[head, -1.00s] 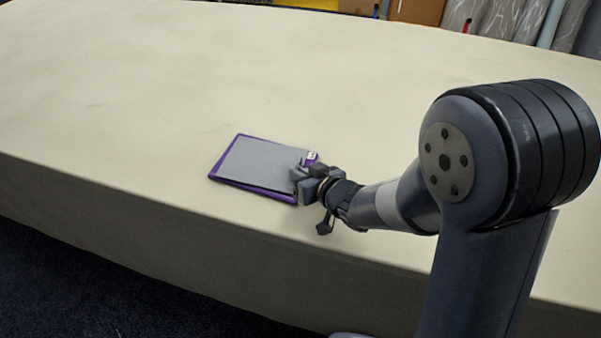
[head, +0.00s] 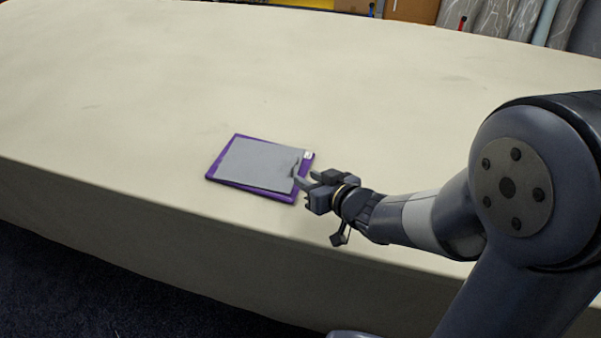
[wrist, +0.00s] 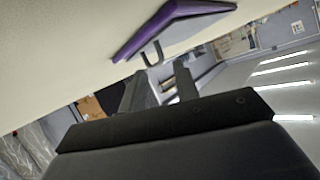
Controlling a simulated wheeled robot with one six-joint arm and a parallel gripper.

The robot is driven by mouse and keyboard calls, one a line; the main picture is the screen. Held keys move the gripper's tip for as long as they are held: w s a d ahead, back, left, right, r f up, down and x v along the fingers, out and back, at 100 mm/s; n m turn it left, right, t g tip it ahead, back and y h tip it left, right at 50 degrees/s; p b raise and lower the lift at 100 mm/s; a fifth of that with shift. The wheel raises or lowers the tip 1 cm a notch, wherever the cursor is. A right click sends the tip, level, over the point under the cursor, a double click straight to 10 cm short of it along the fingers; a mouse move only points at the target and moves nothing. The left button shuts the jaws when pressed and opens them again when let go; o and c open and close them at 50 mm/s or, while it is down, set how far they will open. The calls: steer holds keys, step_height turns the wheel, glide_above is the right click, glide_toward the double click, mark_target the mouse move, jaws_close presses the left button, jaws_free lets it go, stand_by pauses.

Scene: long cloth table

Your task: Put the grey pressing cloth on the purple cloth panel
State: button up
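The grey pressing cloth (head: 255,163) lies mostly flat on the purple cloth panel (head: 227,183), with purple showing around its edges. The cloth's right edge curls upward near my gripper (head: 305,181). In the wrist view the purple panel (wrist: 175,22) is at the top, and a grey hooked piece, seemingly the cloth's curled edge (wrist: 151,55), hangs in front of the fingers. My gripper (wrist: 160,73) has its two fingers apart with nothing clearly held between them. It is just right of the panel, close to the curled edge; whether it touches is unclear.
The long cream cloth table (head: 120,90) is clear around the panel. Its front edge runs below my gripper. A small white label (head: 308,155) shows at the panel's upper right corner. Grey rolls (head: 500,18) and boxes stand beyond the far edge.

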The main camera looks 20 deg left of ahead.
steer(key=v, duration=0.6)
steer(key=shift+p, duration=0.4)
steer(key=shift+s+d, duration=0.1)
steer(key=shift+d, duration=0.1)
steer(key=shift+a, duration=0.1)
